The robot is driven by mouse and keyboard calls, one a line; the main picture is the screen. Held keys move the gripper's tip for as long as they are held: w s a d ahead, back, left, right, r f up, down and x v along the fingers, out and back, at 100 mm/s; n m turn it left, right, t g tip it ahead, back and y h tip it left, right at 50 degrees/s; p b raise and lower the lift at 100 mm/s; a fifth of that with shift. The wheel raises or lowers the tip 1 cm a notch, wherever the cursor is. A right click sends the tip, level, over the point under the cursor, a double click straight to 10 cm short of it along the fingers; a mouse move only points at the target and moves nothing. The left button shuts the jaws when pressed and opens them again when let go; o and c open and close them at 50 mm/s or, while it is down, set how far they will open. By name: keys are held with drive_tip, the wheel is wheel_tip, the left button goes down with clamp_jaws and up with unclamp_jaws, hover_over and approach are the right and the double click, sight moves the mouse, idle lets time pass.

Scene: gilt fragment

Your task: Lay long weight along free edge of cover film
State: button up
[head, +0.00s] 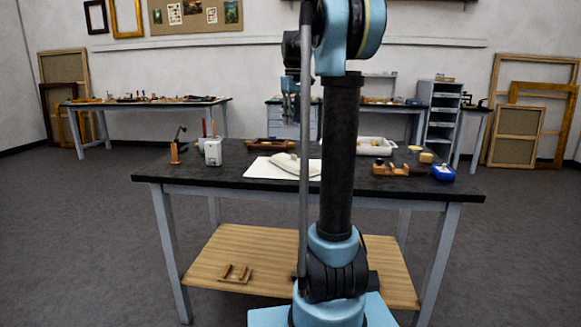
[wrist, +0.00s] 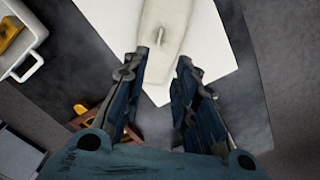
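Just beyond the fingertips in the wrist view is a long pale piece (wrist: 165,15) with a small peg-like knob (wrist: 158,36). It lies on a white sheet (wrist: 213,45). In the head view the pale piece (head: 284,161) lies on the sheet (head: 258,171), partly behind my arm. I cannot tell the cover film or its free edge apart, nor surely identify the long weight.
On the dark table (head: 235,179), a wooden holder (head: 392,169) and a blue container (head: 443,173) stand to the right. A white tray (head: 374,146) is at the back. A pale canister (head: 213,152) and a small wooden stand (head: 175,153) are on the left.

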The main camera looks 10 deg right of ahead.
approach(294, 161)
drive_tip(key=shift+w+f, duration=0.25)
drive_tip(key=shift+w, duration=0.25)
drive_tip(key=shift+w+f, duration=0.25)
drive_tip(key=shift+w, duration=0.2)
drive_tip(key=shift+w+d+f, duration=0.1)
drive_tip(key=shift+f, duration=2.65)
drive_tip(key=shift+c, duration=0.3)
clamp_jaws()
